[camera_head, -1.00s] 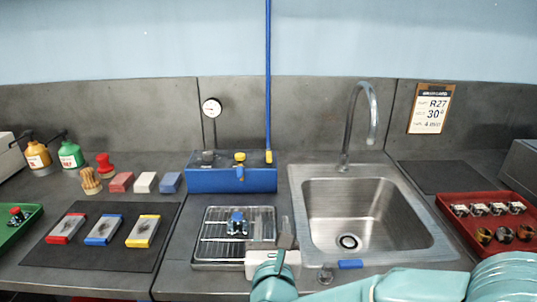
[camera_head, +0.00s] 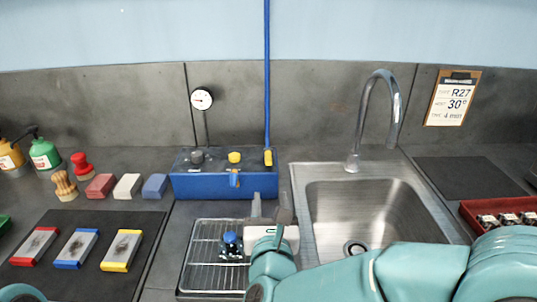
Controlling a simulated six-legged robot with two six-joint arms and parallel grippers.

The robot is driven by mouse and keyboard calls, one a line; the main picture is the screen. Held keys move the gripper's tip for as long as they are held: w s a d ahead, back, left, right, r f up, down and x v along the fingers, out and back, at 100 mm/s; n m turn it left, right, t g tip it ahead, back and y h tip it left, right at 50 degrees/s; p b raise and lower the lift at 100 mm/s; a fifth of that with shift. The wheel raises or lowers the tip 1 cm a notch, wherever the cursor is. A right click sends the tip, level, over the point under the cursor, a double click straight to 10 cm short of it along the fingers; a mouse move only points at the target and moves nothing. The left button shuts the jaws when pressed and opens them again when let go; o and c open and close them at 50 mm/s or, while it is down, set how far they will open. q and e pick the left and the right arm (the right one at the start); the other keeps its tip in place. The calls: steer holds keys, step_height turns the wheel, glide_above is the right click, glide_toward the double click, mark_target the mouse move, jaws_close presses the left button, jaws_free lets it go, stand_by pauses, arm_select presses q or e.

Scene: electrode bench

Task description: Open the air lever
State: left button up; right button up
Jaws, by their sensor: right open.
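A blue box (camera_head: 210,185) stands at the back of the bench, left of the sink. A small yellow lever-like part (camera_head: 268,157) sits on its right end, at the foot of an upright blue hose (camera_head: 267,70). I cannot tell for certain which is the air lever. My right gripper (camera_head: 270,208) is open and empty, with its fingers pointing at the box. It is in front of the box's right end and appears apart from it. My left gripper is out of view.
A wire-topped tray (camera_head: 200,255) holding a small blue fixture (camera_head: 231,243) lies left of my right gripper. The sink (camera_head: 350,200) and its tall faucet (camera_head: 361,130) are on the right. A gauge (camera_head: 203,99) rises behind the box. Coloured blocks lie left of it.

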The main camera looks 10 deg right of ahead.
mark_target(269, 162)
steer(key=shift+w, duration=0.3)
steer(key=w+d+p, duration=0.1)
steer(key=w, duration=0.4)
steer(key=w+d+p, duration=0.1)
steer(key=w+p, duration=0.1)
steer(key=w, duration=0.3)
steer(key=w+d+p, duration=0.1)
steer(key=w, duration=0.4)
steer(key=shift+w+d, duration=0.1)
steer(key=shift+w, duration=0.1)
jaws_close()
